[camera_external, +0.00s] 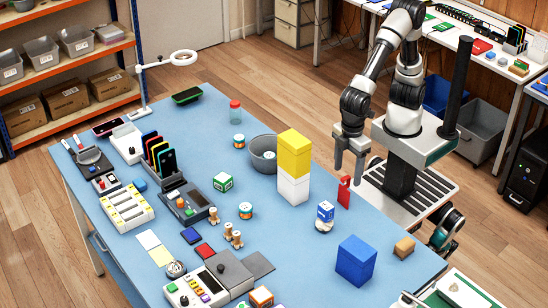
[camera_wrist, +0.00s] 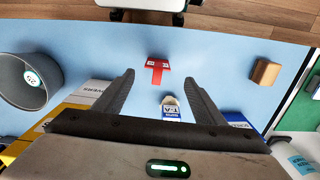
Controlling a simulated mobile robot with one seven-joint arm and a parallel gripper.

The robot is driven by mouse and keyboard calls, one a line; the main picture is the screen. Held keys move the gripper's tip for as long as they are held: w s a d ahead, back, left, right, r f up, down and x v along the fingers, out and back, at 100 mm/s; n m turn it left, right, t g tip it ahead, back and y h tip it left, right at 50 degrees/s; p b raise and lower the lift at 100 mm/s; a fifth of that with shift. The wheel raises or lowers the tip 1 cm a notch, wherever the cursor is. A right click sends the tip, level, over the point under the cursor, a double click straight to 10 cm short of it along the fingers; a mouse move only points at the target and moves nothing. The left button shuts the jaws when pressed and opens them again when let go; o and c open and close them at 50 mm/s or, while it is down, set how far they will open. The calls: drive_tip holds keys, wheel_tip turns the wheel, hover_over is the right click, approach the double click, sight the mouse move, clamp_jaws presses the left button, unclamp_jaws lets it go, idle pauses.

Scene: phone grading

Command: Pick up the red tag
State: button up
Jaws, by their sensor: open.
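A red upright piece (camera_external: 344,191), which looks like the red tag, stands near the table's right edge. In the wrist view it is a red T shape (camera_wrist: 158,66) with small white marks on its top. My gripper (camera_external: 349,175) is open and empty, just above and beside it in the external view. In the wrist view the fingers of my gripper (camera_wrist: 159,78) point toward it, with the tag centred just beyond the tips. No contact shows.
A yellow and white block stack (camera_external: 293,165) stands left of the red piece, beside a grey bowl (camera_external: 262,160). Bare blue tabletop surrounds the red piece.

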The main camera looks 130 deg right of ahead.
sight(347, 178)
wheel_tip(347, 178, down, 6)
drive_tip(key=shift+f+b, duration=0.2)
drive_tip(key=shift+b, duration=0.4)
drive_tip(key=f, duration=0.1)
drive_tip(key=f+b, duration=0.1)
drive_tip(key=f, duration=0.3)
drive_tip(key=shift+d+f, duration=0.1)
drive_tip(key=shift+d, duration=0.15)
drive_tip(key=c, duration=1.1)
